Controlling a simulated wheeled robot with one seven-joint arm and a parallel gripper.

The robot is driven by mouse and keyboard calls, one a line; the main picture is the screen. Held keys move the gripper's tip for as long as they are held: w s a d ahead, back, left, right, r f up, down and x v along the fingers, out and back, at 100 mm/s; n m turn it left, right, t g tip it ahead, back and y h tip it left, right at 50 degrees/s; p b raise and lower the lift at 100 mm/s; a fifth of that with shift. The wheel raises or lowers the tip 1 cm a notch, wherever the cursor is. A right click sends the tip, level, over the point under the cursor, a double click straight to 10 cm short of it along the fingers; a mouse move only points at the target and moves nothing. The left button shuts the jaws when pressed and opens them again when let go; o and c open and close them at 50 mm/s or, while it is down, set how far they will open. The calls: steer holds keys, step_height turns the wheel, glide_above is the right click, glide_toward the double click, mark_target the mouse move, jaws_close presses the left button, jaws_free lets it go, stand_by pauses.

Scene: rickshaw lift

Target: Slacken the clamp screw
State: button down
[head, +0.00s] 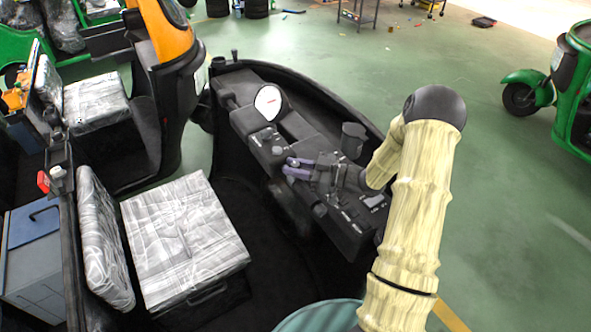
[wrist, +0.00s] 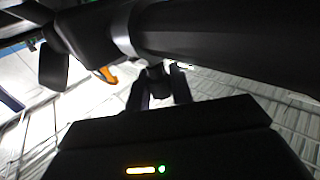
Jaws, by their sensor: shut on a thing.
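My gripper (head: 289,167) reaches over the dark dashboard of a black vehicle cab, its purple fingers pointing left. In the wrist view my gripper (wrist: 160,86) has its two dark fingers around a small dark knob-like part (wrist: 155,77), which appears to be the clamp screw. The fingers are shut on it. That part sits just under a thick dark tube (wrist: 215,30) with a grey collar (wrist: 122,28). The screw itself cannot be made out in the head view. Its thread and the clamp faces are hidden.
The dashboard (head: 300,125) carries a round white gauge (head: 268,102) and a dark cup-like part (head: 353,140). A plastic-wrapped seat (head: 185,240) lies to the left. A small orange piece (wrist: 107,74) shows beside the tube. Green floor (head: 480,170) is clear to the right, before a green vehicle (head: 575,90).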

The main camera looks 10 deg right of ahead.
steer(key=shift+n+g, duration=0.3)
steer(key=shift+g, duration=0.1)
steer(key=c, duration=1.3)
jaws_free()
steer(key=shift+o, duration=0.2)
steer(key=shift+s+d+f+b, duration=0.1)
steer(key=shift+s+d+b, duration=0.2)
steer(key=shift+d, duration=0.2)
steer(key=b+v, duration=0.4)
steer(key=v, duration=0.7)
steer(key=shift+w, duration=0.15)
